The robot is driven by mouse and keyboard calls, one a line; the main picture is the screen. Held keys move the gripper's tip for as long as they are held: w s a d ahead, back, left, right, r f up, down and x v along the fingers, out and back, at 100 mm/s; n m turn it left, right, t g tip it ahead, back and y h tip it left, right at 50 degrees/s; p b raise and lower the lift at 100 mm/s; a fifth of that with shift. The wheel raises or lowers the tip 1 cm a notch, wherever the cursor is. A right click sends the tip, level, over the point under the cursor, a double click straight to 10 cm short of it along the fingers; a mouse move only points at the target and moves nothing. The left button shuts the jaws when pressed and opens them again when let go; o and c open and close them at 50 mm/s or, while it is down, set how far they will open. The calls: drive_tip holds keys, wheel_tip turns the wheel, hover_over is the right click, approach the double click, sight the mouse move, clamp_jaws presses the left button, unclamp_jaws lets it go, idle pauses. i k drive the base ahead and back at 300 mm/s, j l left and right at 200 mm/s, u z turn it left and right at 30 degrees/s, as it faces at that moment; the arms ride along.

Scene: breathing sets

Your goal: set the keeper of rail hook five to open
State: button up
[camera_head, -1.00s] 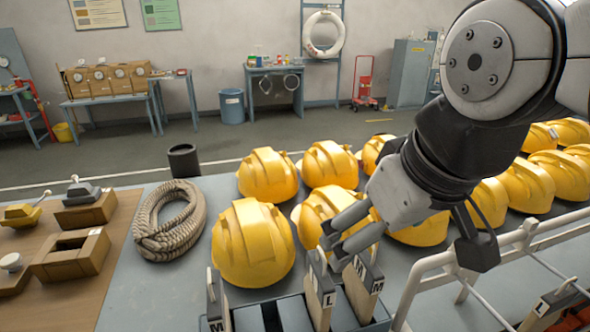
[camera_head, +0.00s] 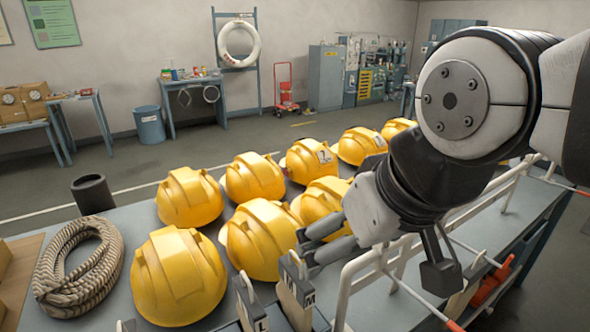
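A white tubular rail (camera_head: 345,290) runs from the lower middle to the right along the bench's near side. Thin bars with red tips (camera_head: 454,326) are at it. I cannot make out which of its parts is hook five, or its keeper; my arm hides part of the rail. My gripper (camera_head: 312,244) points left, above the bench and beside the rail's left end, close over the lettered boards. Its two grey fingers lie near each other with nothing visible between them; how far they are apart is unclear.
Yellow helmets (camera_head: 180,276) stand in rows on the grey bench. Boards marked L (camera_head: 251,306) and M (camera_head: 297,292) stand upright below my gripper. A coiled rope (camera_head: 80,270) and a dark cup (camera_head: 92,193) are at left.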

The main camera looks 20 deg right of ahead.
sight(511, 256)
drive_tip(key=z, duration=1.35)
drive_tip(key=l+u, duration=0.2)
drive_tip(key=k+l, duration=0.1)
drive_tip(key=k, duration=0.3)
